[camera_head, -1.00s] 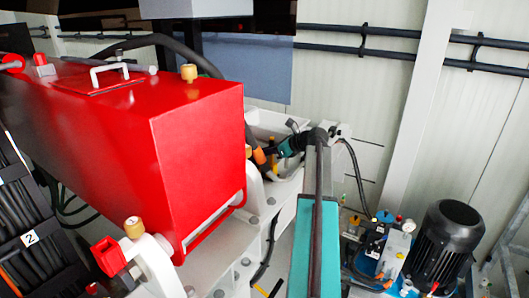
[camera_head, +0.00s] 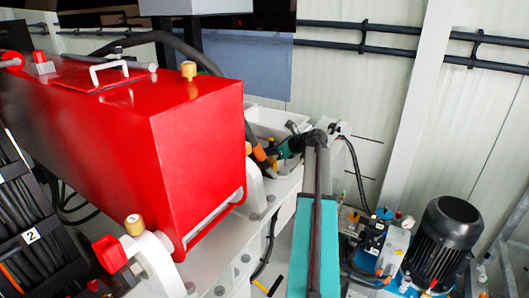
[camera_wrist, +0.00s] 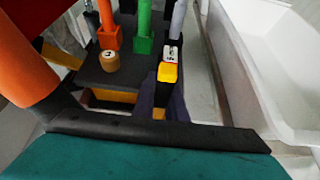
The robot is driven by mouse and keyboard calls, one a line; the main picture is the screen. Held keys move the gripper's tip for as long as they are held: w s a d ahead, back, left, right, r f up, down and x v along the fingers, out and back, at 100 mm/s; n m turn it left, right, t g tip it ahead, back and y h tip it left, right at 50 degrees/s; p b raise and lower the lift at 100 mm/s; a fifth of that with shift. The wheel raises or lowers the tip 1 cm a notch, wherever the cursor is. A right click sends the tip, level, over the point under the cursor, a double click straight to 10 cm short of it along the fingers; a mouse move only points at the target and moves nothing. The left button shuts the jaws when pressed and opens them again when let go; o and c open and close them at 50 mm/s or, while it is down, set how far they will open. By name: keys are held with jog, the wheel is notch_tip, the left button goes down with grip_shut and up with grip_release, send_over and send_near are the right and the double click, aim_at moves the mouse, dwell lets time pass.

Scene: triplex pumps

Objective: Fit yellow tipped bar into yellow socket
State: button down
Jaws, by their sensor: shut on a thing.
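The yellow tip (camera_wrist: 167,72) of a light grey bar (camera_wrist: 178,20) shows in the middle of the wrist view, with a white label above it. Yellow parts also show low behind my gripper's dark edge, but I cannot tell clearly which is the yellow socket. My gripper (camera_head: 272,152) is low beside the white frame in the head view, with small yellow parts by it. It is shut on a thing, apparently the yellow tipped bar. Whether the tip touches the socket cannot be told.
An orange socket (camera_wrist: 107,38) and a green socket (camera_wrist: 143,40) with bars stand beside the yellow tip. A brass knob (camera_wrist: 109,60) is close by. A thick orange sleeve (camera_wrist: 20,65) fills the left; a white trough (camera_wrist: 275,70) stands right. The red housing (camera_head: 200,150) blocks the left.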

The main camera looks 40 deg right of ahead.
jog(key=c, duration=1.8)
grip_release()
jog(key=b+v, duration=0.4)
jog(key=v, duration=0.8)
jog(key=shift+r, duration=0.55)
jog(key=shift+s, duration=0.15)
